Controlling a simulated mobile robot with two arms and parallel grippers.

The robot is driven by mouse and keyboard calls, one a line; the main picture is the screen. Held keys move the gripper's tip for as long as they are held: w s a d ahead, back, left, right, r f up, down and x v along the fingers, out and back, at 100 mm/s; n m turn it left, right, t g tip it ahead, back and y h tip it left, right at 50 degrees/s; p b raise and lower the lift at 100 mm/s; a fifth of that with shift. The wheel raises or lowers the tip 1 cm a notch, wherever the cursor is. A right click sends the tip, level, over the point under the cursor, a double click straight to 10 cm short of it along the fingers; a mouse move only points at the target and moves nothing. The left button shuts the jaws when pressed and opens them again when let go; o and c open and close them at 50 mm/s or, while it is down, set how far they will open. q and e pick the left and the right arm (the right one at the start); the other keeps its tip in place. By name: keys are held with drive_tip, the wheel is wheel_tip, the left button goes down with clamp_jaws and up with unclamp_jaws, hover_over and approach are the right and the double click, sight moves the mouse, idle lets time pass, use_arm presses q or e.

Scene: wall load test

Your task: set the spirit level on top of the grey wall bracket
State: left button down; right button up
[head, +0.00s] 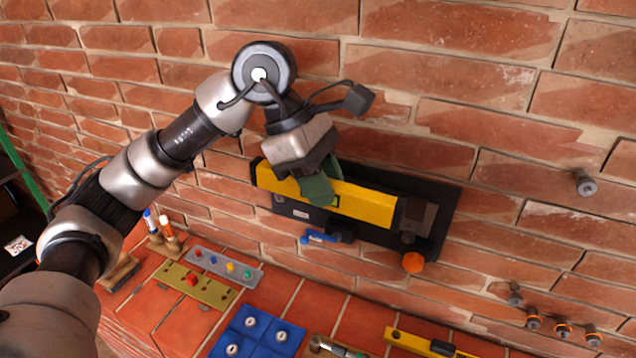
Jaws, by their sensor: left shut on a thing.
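My left gripper (326,182), with green finger pads, is shut on a yellow spirit level (366,204) near its middle. The level lies lengthwise along the wall, sloping down to the right in the picture, in front of a black wall panel (448,206). A grey piece (419,216), which looks like part of the wall bracket, shows just past the level's right end. The rest of the bracket is hidden behind the level. I cannot tell whether the level touches it. My right gripper is not in view.
Below, a tiled ledge (275,285) holds a blue tray (258,331), an olive strip (213,291), a grey strip (245,270) and another yellow bar (408,340). An orange knob (413,262) and a blue handle (318,237) sit below the panel. Wall studs (585,183) protrude at right.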

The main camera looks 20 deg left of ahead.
use_arm(q)
drive_tip(key=shift+w+d+f, duration=0.1)
drive_tip(key=shift+w+f, duration=0.4)
drive_tip(key=shift+w, duration=0.8)
drive_tip(key=shift+w+f, duration=0.5)
drive_tip(key=shift+w, duration=0.85)
drive_tip(key=shift+w+d+f, duration=0.1)
drive_tip(key=shift+w+f, duration=0.4)
drive_tip(key=shift+w, duration=0.8)
drive_tip(key=shift+f+b, duration=0.6)
drive_tip(key=shift+b, duration=0.45)
drive_tip(key=c, duration=0.6)
unclamp_jaws()
